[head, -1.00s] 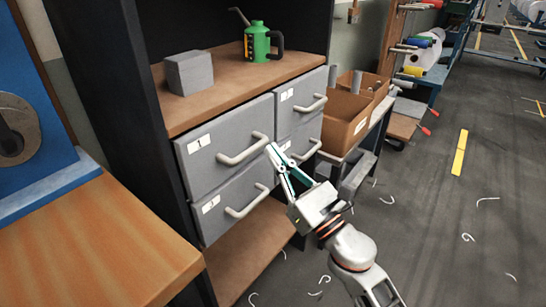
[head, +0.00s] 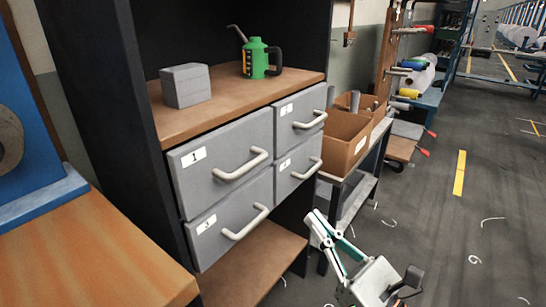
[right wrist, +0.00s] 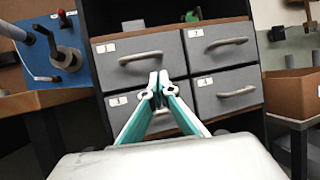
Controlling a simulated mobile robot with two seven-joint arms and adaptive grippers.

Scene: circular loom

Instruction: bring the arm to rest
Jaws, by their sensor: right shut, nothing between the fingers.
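My right gripper (head: 318,222) is shut and empty. In the head view it is low, in front of and to the right of the cabinet's lower drawers, apart from the handles. In the right wrist view its closed fingertips (right wrist: 159,82) overlap the middle of the drawer fronts. The grey drawers, such as the upper left one marked 1 (head: 222,178) and the lower left one marked 3 (head: 217,228), appear shut. My left gripper is not in view.
A green oil can (head: 257,58) and a grey block (head: 185,87) stand on the cabinet's shelf. Brown boxes (head: 340,150) sit on a side stand to the right. A wooden bench (head: 95,255) is at the left. Open floor (head: 420,200) with scattered curls lies to the right.

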